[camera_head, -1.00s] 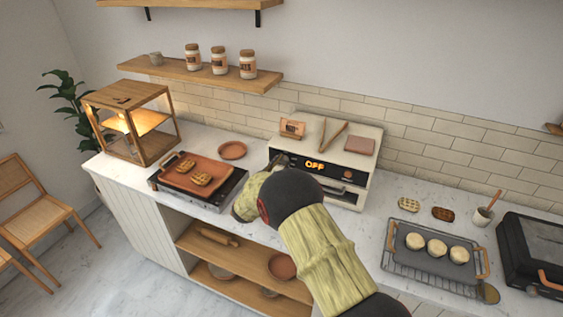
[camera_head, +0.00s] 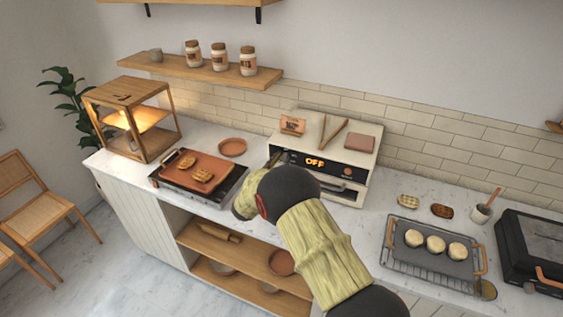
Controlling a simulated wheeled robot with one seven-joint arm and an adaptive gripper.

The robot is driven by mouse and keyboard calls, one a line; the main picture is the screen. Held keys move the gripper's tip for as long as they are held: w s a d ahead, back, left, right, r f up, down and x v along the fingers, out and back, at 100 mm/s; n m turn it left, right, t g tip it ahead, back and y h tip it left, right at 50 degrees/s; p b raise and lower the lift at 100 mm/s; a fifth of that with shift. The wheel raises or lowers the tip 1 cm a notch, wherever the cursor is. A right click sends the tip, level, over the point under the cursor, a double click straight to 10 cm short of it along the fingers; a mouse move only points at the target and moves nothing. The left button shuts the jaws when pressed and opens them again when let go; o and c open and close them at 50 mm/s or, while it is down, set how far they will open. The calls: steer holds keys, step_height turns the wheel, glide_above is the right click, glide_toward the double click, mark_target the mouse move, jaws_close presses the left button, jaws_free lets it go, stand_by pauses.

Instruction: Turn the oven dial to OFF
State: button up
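A small copper-coloured round knob (camera_head: 348,171) shows at the right of the display.
A griddle with a terracotta tray (camera_head: 181,156) holding browned pieces stands left of my arm. A wooden warmer box (camera_head: 155,151) is farther left. A rack with a grey tray (camera_head: 462,266) of round buns lies at right. Tongs (camera_head: 334,133) lie atop the oven.

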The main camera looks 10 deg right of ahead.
steer(key=o, duration=0.3)
steer(key=shift+r, duration=0.1)
steer(key=v, duration=1.2)
